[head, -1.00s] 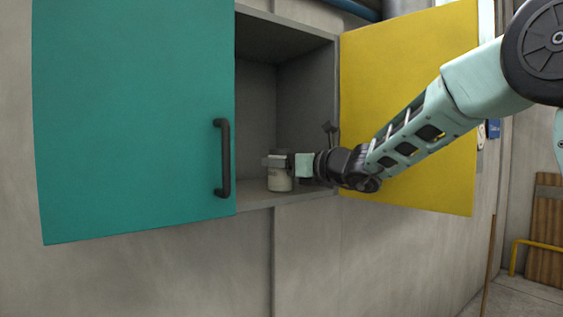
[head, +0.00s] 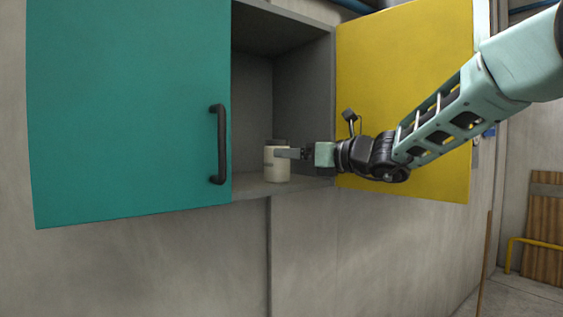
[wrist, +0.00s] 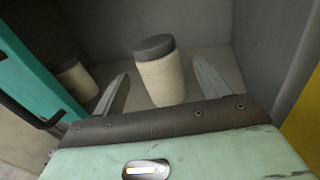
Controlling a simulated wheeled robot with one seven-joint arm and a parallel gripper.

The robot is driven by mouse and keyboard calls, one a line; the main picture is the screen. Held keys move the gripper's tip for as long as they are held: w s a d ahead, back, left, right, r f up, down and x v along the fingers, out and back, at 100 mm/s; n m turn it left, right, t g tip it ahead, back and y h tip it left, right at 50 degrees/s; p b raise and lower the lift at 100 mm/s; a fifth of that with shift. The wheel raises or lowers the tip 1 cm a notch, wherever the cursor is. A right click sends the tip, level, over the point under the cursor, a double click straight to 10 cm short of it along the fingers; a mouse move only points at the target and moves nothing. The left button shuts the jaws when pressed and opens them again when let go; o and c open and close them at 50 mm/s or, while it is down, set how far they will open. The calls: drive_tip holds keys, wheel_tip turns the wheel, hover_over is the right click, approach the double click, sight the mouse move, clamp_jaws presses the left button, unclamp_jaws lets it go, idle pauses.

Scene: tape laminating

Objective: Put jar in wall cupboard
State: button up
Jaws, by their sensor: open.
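A cream jar (head: 277,168) with a grey lid stands upright on the floor of the open wall cupboard (head: 303,95), near its front edge. In the wrist view the jar (wrist: 163,80) stands between the two spread fingers of my gripper (wrist: 160,72), with a visible gap on both sides. In the head view my gripper (head: 287,153) reaches in from the right at the jar's upper part, and a finger covers some of it. A second cream jar (wrist: 76,82) with a dark lid shows in the wrist view beside the teal door.
The teal door (head: 130,110) with a dark handle (head: 219,145) covers the cupboard's left part. The yellow door (head: 405,90) stands open at the right, behind my arm. The cupboard's right side wall (head: 307,85) is close to my gripper.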

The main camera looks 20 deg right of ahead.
drive_tip(key=b+v, duration=0.1)
drive_tip(key=v, duration=0.5)
drive_tip(key=shift+s+b, duration=0.25)
drive_tip(key=shift+b, duration=0.1)
drive_tip(key=shift+d, duration=0.15)
drive_tip(key=s+a+f+n+g, duration=1.1)
drive_tip(key=s+a+f+n, duration=0.35)
drive_tip(key=a+f, duration=0.35)
drive_tip(key=s+d+f+n+g+h, duration=0.1)
drive_tip(key=s+d+f+n+h, duration=0.1)
drive_tip(key=s+f+n+h, duration=0.3)
drive_tip(key=s+d+f+n+g+h, duration=0.2)
drive_tip(key=s+f+n+h, duration=0.3)
drive_tip(key=s+f+n, duration=0.6)
drive_tip(key=s+n, duration=0.2)
drive_tip(key=n, duration=0.4)
drive_tip(key=shift+s+d+n+g, duration=0.2)
drive_tip(key=shift+d+n+g, duration=0.1)
drive_tip(key=shift+n, duration=0.05)
drive_tip(key=shift+f, duration=0.15)
